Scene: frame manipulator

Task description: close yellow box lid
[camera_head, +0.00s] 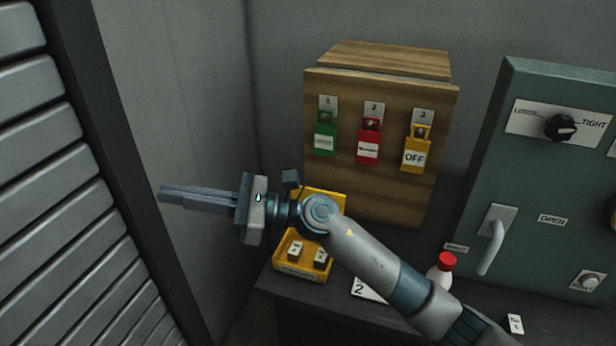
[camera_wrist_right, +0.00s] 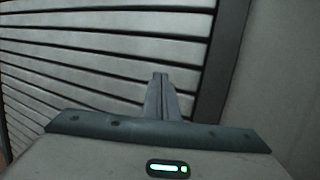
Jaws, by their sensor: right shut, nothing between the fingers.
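The yellow box (camera_head: 290,268) stands on the dark table, low in the middle of the head view. Its lid (camera_head: 340,204) is raised at the back, and small dark blocks with white labels show inside. My right arm passes in front of the box and hides part of the lid and interior. My right gripper (camera_head: 164,193) is shut and empty, pointing left, away from the box and in front of the grey wall. Its closed fingers also show in the right wrist view (camera_wrist_right: 160,95), facing a slatted panel. My left gripper is not in view.
A wooden case (camera_head: 385,195) with green, red and yellow padlocks stands behind the box. A green control panel (camera_head: 480,190) with knob and handle is at right. A red-capped white bottle (camera_head: 439,272) stands on the table (camera_head: 300,295). Grey slatted panel (camera_head: 60,190) is at left.

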